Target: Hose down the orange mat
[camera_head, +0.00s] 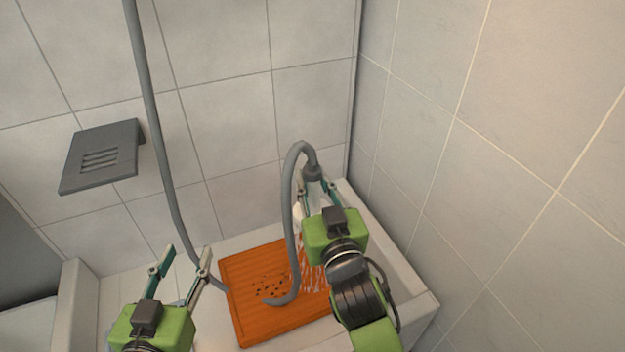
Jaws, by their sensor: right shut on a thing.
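The orange mat (262,325) lies flat in a white basin, with a patch of dark specks (270,284) near its middle. My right gripper (318,186) is shut on the head of the grey hose (290,200) above the mat's right side. White streaks of water (312,272) fall onto the mat's right part. My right gripper and arm hide part of the mat's right side. My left gripper (180,262) is open and empty, to the left of the mat.
The basin's rim (395,262) stands around the mat, with tiled walls behind and to the right. A grey slotted shelf (100,158) is on the back wall at left. The hose (160,140) hangs from above, near my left gripper, and loops over the mat.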

